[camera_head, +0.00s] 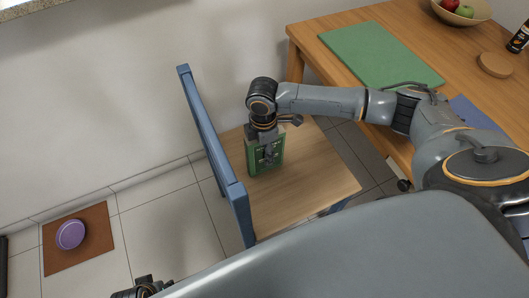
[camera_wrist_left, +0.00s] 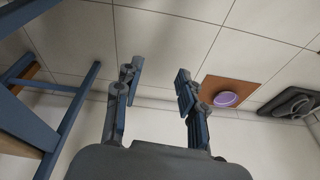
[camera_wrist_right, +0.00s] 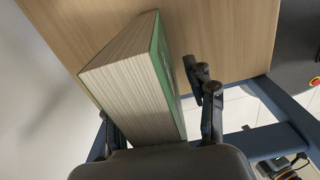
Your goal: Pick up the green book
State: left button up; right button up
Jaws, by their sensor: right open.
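The green book (camera_head: 265,155) stands upright on the wooden seat of the blue-framed chair (camera_head: 315,183), near its backrest. My right gripper (camera_head: 268,148) points down over the book from above. In the right wrist view the book's pale page block (camera_wrist_right: 135,85) lies between the open fingers. One finger is on the green cover side with a gap; the other is largely hidden behind the book. My left gripper (camera_wrist_left: 158,82) is open and empty, away from the book; only a piece of it shows at the bottom of the head view.
The blue backrest (camera_head: 213,150) rises just left of the book. A wooden table (camera_head: 300,35) at the right holds a green mat (camera_head: 380,55), a fruit bowl (camera_head: 460,12) and a round wooden coaster (camera_head: 494,64). A purple round object (camera_head: 70,234) lies on a brown mat (camera_head: 95,250) on the floor.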

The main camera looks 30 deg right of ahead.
grip_shut()
jog(key=shift+r, duration=0.1)
